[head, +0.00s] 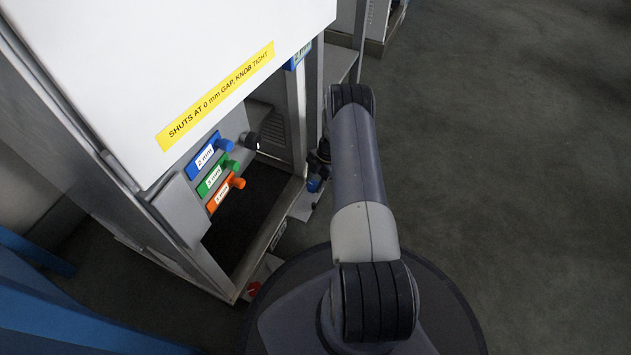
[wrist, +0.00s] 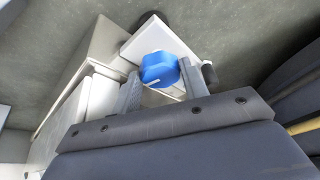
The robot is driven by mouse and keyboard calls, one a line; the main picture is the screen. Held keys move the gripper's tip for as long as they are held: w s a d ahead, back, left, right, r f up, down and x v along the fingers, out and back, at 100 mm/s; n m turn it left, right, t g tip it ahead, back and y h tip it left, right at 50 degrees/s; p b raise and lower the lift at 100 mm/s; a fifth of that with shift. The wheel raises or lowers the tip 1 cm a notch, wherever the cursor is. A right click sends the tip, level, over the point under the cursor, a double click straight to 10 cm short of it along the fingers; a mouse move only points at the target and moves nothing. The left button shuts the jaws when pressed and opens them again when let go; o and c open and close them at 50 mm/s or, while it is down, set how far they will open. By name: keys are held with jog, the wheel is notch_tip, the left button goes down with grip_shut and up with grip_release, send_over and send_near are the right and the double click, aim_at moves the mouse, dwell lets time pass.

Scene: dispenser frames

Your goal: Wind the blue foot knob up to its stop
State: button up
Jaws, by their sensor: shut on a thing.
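The blue foot knob (wrist: 160,69) shows in the wrist view as a faceted blue knob with a white mark on its face. My gripper (wrist: 160,92) has one finger on each side of it and is shut on it. In the head view the blue knob (head: 314,183) is small, low beside the dispenser frame's right post. My arm partly hides the gripper there, so the fingers are hard to make out.
The white cabinet panel carries a yellow label (head: 215,96) reading "SHUTS AT 0 mm GAP. KNOB TIGHT". Grey floor (head: 500,140) is clear on the right.

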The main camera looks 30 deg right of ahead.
jog(key=shift+a, duration=0.1)
jog(key=o, duration=0.8)
jog(key=shift+o, duration=0.9)
jog(key=shift+w, duration=0.1)
jog(key=m, duration=0.2)
jog(key=m+t, duration=0.1)
jog(key=m, duration=0.1)
jog(key=shift+s+r, duration=0.15)
jog(key=shift+s, duration=0.05)
jog(key=m+p, duration=0.1)
jog(key=m+t+p, duration=0.1)
jog(key=m, duration=0.1)
jog(key=m+t+p, duration=0.1)
jog(key=m, duration=0.1)
jog(key=shift+s+h, duration=0.3)
jog(key=shift+h, duration=0.1)
jog(key=m+p, duration=0.1)
jog(key=m, duration=0.1)
jog(key=m+t+h+p, duration=0.1)
jog(key=m, duration=0.1)
jog(key=m+p, duration=0.1)
jog(key=m, duration=0.1)
jog(key=shift+s+a+t+h, duration=0.15)
jog(key=shift+a+t+h, duration=0.1)
jog(key=shift+t+h, duration=0.15)
jog(key=shift+a+m+h, duration=0.1)
jog(key=shift+m+h, duration=0.5)
jog(key=shift+m, duration=1.4)
